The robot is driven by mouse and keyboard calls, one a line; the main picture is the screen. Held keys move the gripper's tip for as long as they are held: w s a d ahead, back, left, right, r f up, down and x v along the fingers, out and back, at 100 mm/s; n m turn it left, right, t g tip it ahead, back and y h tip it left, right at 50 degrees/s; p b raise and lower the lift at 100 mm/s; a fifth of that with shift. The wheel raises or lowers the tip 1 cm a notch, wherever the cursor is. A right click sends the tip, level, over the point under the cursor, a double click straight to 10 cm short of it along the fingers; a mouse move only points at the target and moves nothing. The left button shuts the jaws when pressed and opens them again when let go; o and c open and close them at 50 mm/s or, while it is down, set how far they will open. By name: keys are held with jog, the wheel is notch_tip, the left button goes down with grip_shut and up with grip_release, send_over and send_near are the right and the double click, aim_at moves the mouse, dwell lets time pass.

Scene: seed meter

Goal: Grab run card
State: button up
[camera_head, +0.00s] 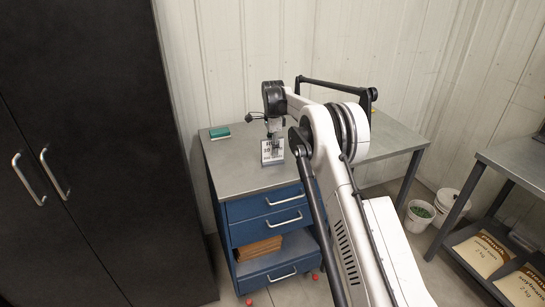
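A small white card with dark printing (267,156), which looks like the run card, shows on or just above the grey metal bench top (232,172). My gripper (274,142) points down right at the card and overlaps its upper part in the picture. The fingers are small and partly blend with the card, so I cannot tell whether they are closed on it or only beside it. My arm hides the bench top to the right of the card.
A green box-like item (219,132) lies at the bench's back left. Blue drawers (275,222) are below the bench top. A tall black cabinet (90,150) stands at the left. White buckets (418,216) and a shelf with bags (482,254) are at the right.

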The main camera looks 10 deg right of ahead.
aim_at(273, 160)
notch_tip(273, 160, down, 4)
jog(key=shift+a+f, duration=0.1)
grip_shut()
